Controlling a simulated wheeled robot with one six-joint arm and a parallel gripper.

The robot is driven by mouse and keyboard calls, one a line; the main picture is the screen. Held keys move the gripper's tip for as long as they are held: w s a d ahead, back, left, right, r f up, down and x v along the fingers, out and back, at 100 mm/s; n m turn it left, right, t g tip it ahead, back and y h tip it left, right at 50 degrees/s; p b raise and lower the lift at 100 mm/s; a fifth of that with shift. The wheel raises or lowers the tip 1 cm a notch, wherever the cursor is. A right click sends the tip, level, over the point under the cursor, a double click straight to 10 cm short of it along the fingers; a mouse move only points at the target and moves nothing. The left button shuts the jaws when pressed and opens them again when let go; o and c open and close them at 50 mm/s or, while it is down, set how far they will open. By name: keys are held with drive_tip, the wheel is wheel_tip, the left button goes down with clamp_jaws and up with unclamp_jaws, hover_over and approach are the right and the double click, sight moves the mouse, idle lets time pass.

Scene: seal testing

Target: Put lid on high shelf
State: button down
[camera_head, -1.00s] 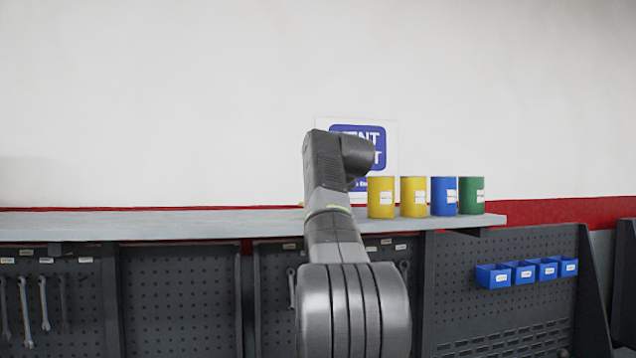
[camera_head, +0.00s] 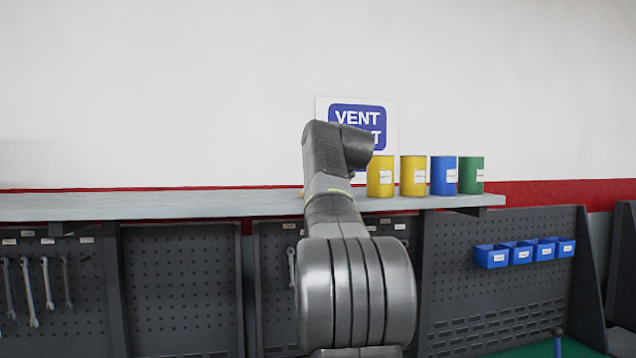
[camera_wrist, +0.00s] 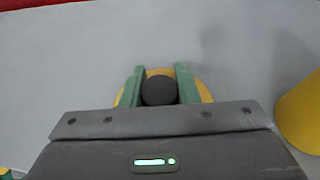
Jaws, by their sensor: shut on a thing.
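My gripper (camera_wrist: 159,72) shows in the wrist view, its two green fingers shut on the black knob of a yellow round lid (camera_wrist: 207,95). The lid's rim shows on both sides of the fingers. The grey high shelf (camera_wrist: 70,60) lies beneath and behind the lid; I cannot tell whether the lid touches it. In the head view the shelf (camera_head: 150,205) runs along the wall, and my arm hides the gripper and most or all of the lid.
Two yellow cans (camera_head: 381,177) (camera_head: 413,176), a blue can (camera_head: 443,176) and a green can (camera_head: 471,176) stand on the shelf's right part. A yellow can (camera_wrist: 302,115) is close on the wrist view's right. The shelf's left part is clear. Blue bins (camera_head: 492,257) hang below right.

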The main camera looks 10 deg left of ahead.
drive_tip(key=shift+f, duration=0.4)
drive_tip(key=c, duration=1)
unclamp_jaws()
drive_tip(key=shift+c, duration=0.2)
